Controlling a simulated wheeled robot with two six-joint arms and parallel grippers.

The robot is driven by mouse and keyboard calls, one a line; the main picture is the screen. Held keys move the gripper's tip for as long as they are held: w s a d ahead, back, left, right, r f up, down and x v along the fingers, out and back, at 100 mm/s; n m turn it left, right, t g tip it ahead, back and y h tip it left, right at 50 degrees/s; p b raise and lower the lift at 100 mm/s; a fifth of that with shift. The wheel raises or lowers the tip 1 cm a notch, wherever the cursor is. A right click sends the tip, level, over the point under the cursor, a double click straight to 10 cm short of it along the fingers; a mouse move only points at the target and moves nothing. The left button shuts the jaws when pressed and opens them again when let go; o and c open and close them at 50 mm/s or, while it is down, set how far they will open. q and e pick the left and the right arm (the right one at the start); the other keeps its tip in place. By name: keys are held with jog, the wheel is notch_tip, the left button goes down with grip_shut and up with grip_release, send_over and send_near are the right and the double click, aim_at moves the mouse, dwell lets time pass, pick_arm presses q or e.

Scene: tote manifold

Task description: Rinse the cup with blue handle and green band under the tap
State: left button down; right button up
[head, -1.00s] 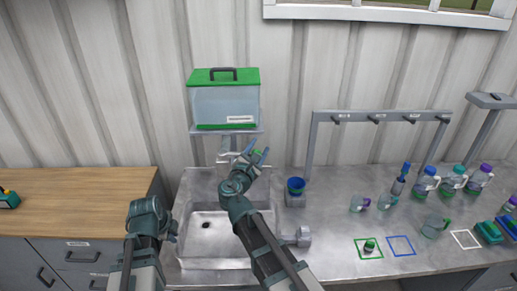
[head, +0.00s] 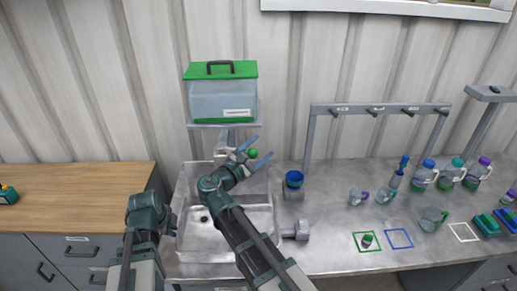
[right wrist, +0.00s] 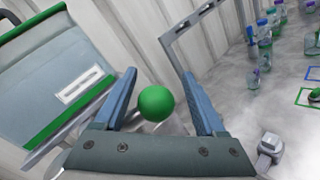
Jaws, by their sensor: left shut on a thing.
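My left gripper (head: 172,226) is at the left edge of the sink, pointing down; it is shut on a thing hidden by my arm. I cannot make out a cup with blue handle and green band in any view. My right gripper (head: 250,153) is open, its blue fingers on either side of the green ball knob (head: 253,154) below the tank. The right wrist view shows the knob (right wrist: 157,103) between the open fingers, with gaps to both. The tap's spout is mostly hidden behind my right gripper. The steel sink (head: 258,222) lies below.
A green-lidded tank (head: 221,98) stands on a shelf above the sink. A blue-rimmed container (head: 293,181) is right of the sink. Several clear cups and bottles, including a green-handled cup (head: 434,218), stand further right. The wooden counter (head: 80,195) at left is mostly bare.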

jog(key=v, duration=1.2)
jog(key=shift+a, duration=0.1)
